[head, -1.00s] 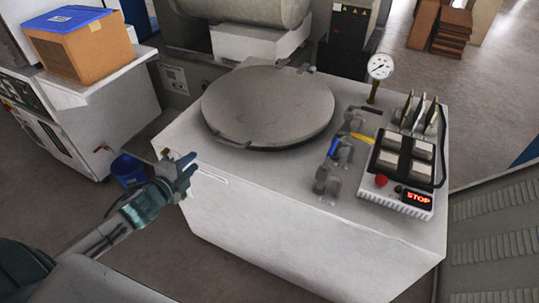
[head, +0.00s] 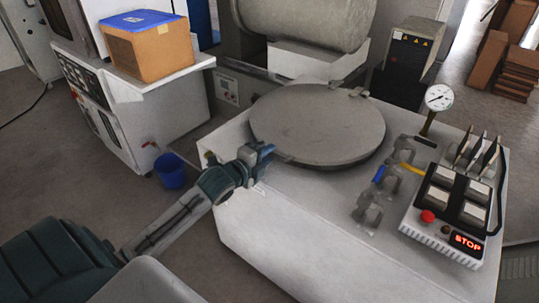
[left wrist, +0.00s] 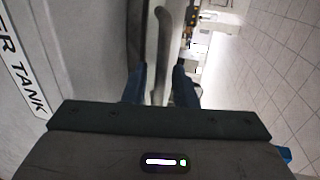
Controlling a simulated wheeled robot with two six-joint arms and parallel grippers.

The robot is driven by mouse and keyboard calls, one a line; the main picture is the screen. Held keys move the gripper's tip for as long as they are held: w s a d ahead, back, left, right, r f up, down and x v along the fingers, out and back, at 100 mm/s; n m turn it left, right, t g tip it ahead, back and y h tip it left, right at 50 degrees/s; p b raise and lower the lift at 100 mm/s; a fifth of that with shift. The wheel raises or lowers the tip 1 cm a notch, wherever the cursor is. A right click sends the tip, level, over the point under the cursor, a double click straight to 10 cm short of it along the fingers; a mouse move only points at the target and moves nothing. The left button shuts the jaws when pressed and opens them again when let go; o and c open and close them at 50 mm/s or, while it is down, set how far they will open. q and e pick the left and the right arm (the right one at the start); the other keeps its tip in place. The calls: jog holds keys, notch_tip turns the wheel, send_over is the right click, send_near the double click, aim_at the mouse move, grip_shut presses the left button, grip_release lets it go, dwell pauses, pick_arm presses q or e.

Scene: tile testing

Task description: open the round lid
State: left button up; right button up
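The round grey lid (head: 318,122) lies flat and shut on top of the white tank (head: 290,205), with hinges (head: 347,88) at its far edge. My left gripper (head: 265,156) is at the lid's near left edge and hides the lid's handle in the head view. In the left wrist view the curved handle (left wrist: 163,40) runs between the two fingers of my left gripper (left wrist: 159,82). The fingers are apart, with gaps visible beside the handle. My right gripper is in neither view.
A control box (head: 445,222) with switches and a lit STOP sign stands on the tank's right side. A pressure gauge (head: 438,98) and small valves (head: 370,205) stand right of the lid. A blue bucket (head: 171,171) and a cardboard box (head: 150,48) are at the left.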

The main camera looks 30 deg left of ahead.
pick_arm(q)
jog(key=shift+w+f, duration=0.1)
jog(key=shift+w, duration=0.55)
grip_shut()
